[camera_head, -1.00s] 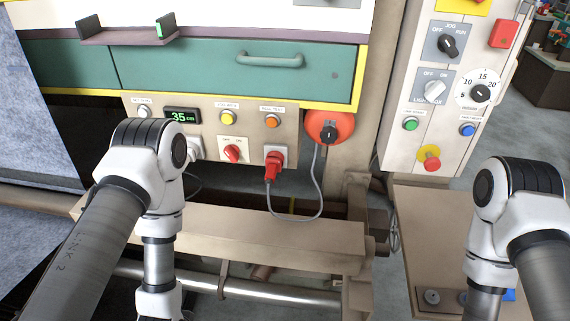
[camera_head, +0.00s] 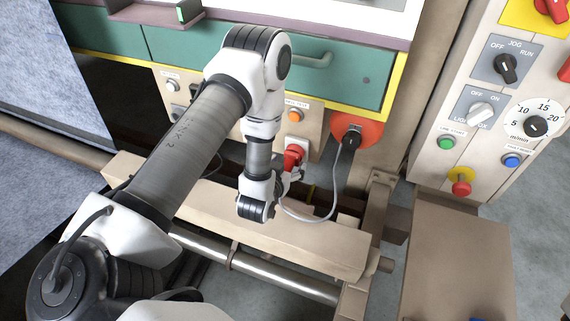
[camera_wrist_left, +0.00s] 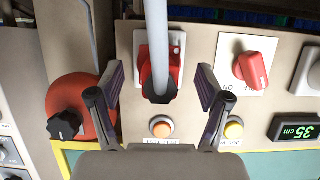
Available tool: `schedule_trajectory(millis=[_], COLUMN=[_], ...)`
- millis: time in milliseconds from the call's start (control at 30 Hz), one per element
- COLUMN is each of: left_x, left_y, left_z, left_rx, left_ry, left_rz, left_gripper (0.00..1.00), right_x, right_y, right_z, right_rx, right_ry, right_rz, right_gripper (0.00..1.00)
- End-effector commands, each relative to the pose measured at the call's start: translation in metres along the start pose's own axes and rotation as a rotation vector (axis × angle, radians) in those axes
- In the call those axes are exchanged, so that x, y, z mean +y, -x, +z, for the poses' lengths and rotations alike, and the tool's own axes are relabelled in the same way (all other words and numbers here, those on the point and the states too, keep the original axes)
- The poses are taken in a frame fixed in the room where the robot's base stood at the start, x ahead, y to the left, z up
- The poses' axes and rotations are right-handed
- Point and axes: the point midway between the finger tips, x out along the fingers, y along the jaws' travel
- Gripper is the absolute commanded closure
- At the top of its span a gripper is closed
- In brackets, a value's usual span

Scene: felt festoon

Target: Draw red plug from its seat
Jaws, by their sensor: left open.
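The red plug (camera_head: 292,157) sits in its seat, a pale square socket plate, low on the beige control panel. The left wrist view shows the red plug (camera_wrist_left: 176,74) from close up, upside down, with its grey cable running across it. My left gripper (camera_wrist_left: 160,78) is open, with one finger on each side of the plug and a gap on both sides. In the head view, my left gripper (camera_head: 298,174) is beside the plug, partly hidden by my wrist. My right gripper is not in view.
A red round disc with a black knob (camera_wrist_left: 70,124) is beside the plug. An orange button (camera_wrist_left: 161,127) and a red rotary switch (camera_wrist_left: 256,68) are close by. The grey cable (camera_head: 328,212) loops below the panel, above a beige beam (camera_head: 320,242).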

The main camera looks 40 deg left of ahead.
Motion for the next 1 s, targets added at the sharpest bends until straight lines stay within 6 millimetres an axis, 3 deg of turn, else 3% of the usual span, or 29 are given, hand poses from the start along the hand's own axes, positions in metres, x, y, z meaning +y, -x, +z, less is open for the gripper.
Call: schedule_trajectory(millis=[167, 367, 400, 500, 600, 1000], left_x=[0.000, 0.000, 0.000, 0.000, 0.000, 0.000], left_y=[-0.017, -0.018, -0.018, -0.018, -0.018, -0.008], left_z=[0.000, 0.001, 0.001, 0.001, 0.001, 0.005], left_rx=[-0.001, -0.002, -0.002, -0.002, -0.002, -0.003], left_ry=[-0.001, 0.000, 0.000, 0.000, 0.000, 0.000], left_rz=[0.000, 0.000, 0.000, 0.000, 0.000, 0.001], left_gripper=[0.23, 0.23, 0.26, 0.62, 0.91, 0.91], right_x=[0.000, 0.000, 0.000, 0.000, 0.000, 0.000], right_y=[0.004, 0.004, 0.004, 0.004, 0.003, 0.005], right_z=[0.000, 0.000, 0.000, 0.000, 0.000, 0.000], right_rx=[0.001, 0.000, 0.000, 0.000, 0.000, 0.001], right_ry=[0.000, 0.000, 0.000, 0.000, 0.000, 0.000], right_rz=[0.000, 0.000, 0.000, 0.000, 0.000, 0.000], right_gripper=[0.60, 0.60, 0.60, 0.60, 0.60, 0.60])
